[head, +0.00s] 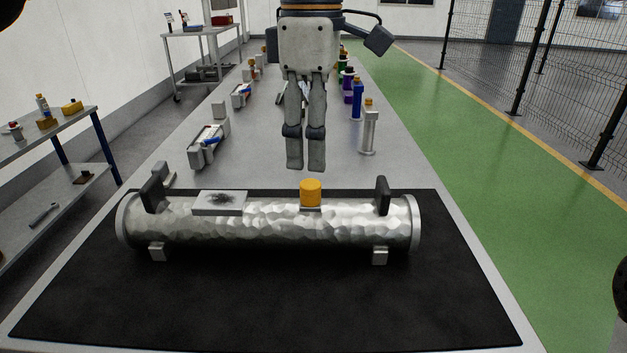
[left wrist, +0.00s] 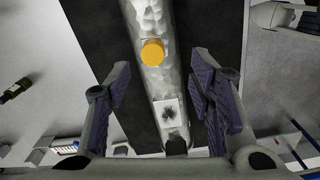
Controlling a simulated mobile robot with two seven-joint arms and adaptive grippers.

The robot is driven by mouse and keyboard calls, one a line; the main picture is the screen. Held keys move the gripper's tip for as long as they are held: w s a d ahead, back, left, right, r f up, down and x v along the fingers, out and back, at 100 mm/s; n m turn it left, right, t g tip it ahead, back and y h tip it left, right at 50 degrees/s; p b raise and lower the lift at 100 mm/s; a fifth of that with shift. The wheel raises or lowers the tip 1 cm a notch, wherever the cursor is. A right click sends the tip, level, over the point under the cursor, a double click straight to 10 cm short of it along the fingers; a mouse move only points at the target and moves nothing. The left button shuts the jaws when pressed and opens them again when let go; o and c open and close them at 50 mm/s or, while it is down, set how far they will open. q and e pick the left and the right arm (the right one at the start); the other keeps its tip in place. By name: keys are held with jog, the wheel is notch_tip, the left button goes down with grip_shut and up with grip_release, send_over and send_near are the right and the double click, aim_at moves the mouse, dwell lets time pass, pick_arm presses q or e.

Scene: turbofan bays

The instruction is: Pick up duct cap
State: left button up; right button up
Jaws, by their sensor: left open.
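The duct cap (head: 311,192) is a yellow-orange cylinder standing on top of a silver, dented-looking duct (head: 290,228), right of the duct's middle. In the left wrist view the cap (left wrist: 153,51) shows on the duct (left wrist: 148,20), ahead of my fingers. My left gripper (head: 306,168) hangs above and behind the cap in the head view, its fingers pointing down and apart from the cap. In the left wrist view my left gripper (left wrist: 160,85) is open, with nothing between its fingers. My right gripper is not in view.
The duct lies on a black mat (head: 270,305) on the long grey bench. A pale plate with a dark smudge (head: 219,202) and two dark upright brackets (head: 383,195) rise from the duct. Bottles (head: 368,130) and small parts stand farther back. The front of the mat is clear.

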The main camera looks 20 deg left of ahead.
aim_at(310, 184)
pick_arm(q)
jog(key=f, duration=0.4)
jog(key=w+f, duration=0.1)
jog(key=f, duration=0.2)
jog(key=shift+a+f, duration=0.1)
jog(key=shift+a, duration=0.2)
jog(key=c, duration=0.9)
